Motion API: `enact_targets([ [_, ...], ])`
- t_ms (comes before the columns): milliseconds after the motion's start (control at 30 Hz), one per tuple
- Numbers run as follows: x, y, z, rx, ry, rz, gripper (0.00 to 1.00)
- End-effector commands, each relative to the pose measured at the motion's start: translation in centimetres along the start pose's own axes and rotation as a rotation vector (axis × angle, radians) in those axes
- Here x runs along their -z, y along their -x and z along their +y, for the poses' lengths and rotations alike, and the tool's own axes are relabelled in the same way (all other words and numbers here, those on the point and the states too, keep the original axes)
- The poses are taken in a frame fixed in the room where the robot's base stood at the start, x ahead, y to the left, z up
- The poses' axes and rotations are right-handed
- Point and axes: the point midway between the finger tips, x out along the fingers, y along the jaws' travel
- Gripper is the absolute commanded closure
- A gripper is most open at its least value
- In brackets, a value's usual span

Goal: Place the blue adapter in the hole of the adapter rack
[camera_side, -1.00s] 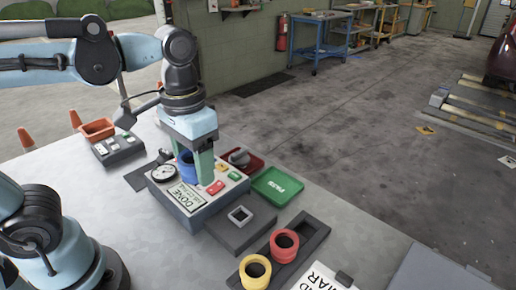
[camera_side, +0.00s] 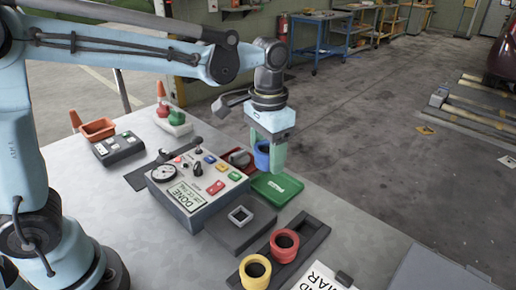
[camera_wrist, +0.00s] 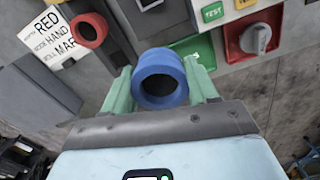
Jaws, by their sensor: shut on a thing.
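The blue adapter (camera_side: 261,157) is a short ring, held in the air by my gripper (camera_side: 270,160) above the green tray and off the console's right side. In the wrist view the blue adapter (camera_wrist: 160,98) sits between the two green fingers of my gripper (camera_wrist: 161,85), which are shut on it. The adapter rack (camera_side: 312,228) is a dark plate at the front right of the table. It bears a red adapter (camera_side: 285,246) and a yellow adapter (camera_side: 255,272). The far end of the rack has no adapter. The red adapter also shows in the wrist view (camera_wrist: 88,30).
A console (camera_side: 205,205) with a gauge and coloured buttons stands left of the rack. The green tray (camera_side: 277,190) and a red tray (camera_side: 232,165) with a grey knob lie behind it. A dark block with a square socket (camera_side: 241,215) stands between console and rack.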

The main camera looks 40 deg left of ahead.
Motion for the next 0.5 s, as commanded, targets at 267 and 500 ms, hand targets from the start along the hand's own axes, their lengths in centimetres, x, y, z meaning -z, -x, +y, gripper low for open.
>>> enact_targets([
  [267,3.3,-3.9,7.8,0.000,-0.166,0.000,0.74],
  [500,3.9,-5.3,10.1,-0.001,-0.210,0.000,0.74],
])
